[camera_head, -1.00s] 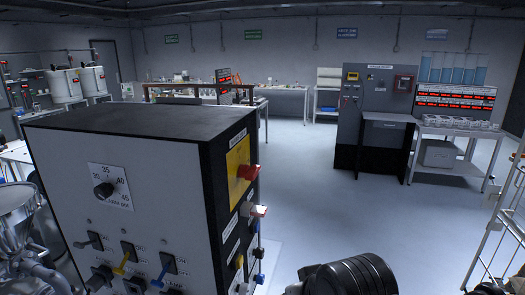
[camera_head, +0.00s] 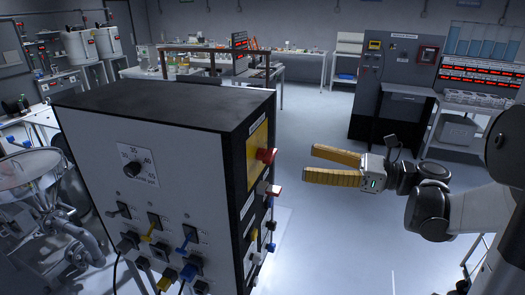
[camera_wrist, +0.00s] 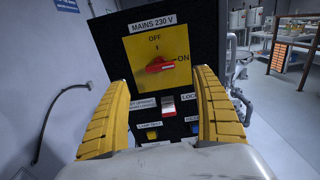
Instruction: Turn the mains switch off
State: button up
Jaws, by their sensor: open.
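The mains switch is a red rotary knob (camera_wrist: 160,65) on a yellow plate (camera_wrist: 141,48) labelled MAINS 230 V, with OFF at the top and ON at the right. In the wrist view the knob's handle lies roughly sideways, towards ON. In the head view the knob (camera_head: 266,155) sticks out from the right side of the control box (camera_head: 160,150). My gripper (camera_head: 312,164) is open and empty, to the right of the knob and apart from it. In the wrist view its yellow fingers (camera_wrist: 163,95) frame the panel, the knob between and beyond them.
Plugs and cables hang at the box front (camera_head: 165,265). A metal funnel (camera_head: 30,168) stands at left. The floor behind my gripper is clear.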

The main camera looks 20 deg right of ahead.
aim_at(275, 155)
jog(key=x, duration=1)
jog(key=shift+a, duration=0.15)
jog(key=c, duration=1.2)
